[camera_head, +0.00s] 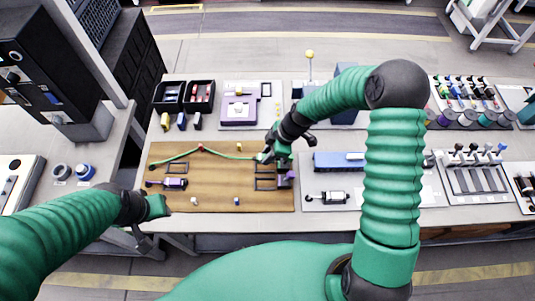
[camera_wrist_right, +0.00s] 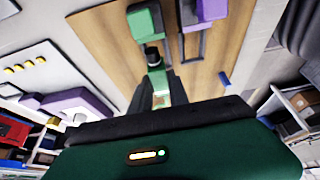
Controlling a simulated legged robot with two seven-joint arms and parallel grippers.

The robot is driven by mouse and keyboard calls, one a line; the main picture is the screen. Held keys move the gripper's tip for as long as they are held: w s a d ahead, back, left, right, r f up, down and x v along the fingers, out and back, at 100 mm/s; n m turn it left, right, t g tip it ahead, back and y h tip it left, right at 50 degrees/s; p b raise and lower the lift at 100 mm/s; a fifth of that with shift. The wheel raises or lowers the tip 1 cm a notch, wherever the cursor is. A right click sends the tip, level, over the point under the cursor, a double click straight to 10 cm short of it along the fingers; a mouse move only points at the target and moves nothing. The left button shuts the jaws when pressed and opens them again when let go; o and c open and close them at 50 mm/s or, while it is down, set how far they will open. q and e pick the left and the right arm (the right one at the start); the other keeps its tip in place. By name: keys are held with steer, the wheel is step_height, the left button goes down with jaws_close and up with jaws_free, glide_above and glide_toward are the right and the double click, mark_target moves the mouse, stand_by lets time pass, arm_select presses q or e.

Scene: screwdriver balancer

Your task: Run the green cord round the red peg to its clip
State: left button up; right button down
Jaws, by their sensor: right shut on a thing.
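The green cord (camera_head: 228,154) lies over the brown board (camera_head: 225,187). It runs from the board's left side up to the red peg (camera_head: 200,147), bends there, and goes right to my right gripper (camera_head: 266,157). That gripper is shut on the cord's right end. In the right wrist view a green piece (camera_wrist_right: 157,82) sits between the fingers. A green block (camera_wrist_right: 145,22), perhaps the clip, stands just beyond it; I cannot tell if they touch. My left gripper (camera_head: 157,206) is empty by the board's front left edge; its jaws are too small to read.
A purple block (camera_head: 285,178) stands on the board's right side, near my right gripper. A purple-ended tool (camera_head: 174,183) lies at the left. Small white and blue blocks (camera_head: 236,201) are near the front. Dark bins (camera_head: 200,96) stand behind. The board's middle is clear.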

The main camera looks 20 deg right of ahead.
mark_target(267, 167)
steer(key=shift+a, duration=0.1)
steer(key=shift+a+f+b, duration=0.15)
steer(key=shift+f+b, duration=0.5)
steer(key=shift+f, duration=0.1)
steer(key=shift+f+b, duration=0.8)
steer(key=shift+f, duration=0.3)
steer(key=shift+f+b, duration=0.55)
steer(key=shift+f, duration=0.05)
steer(key=c, duration=1.2)
jaws_free()
steer(key=shift+o, duration=0.2)
steer(key=v, duration=1.7)
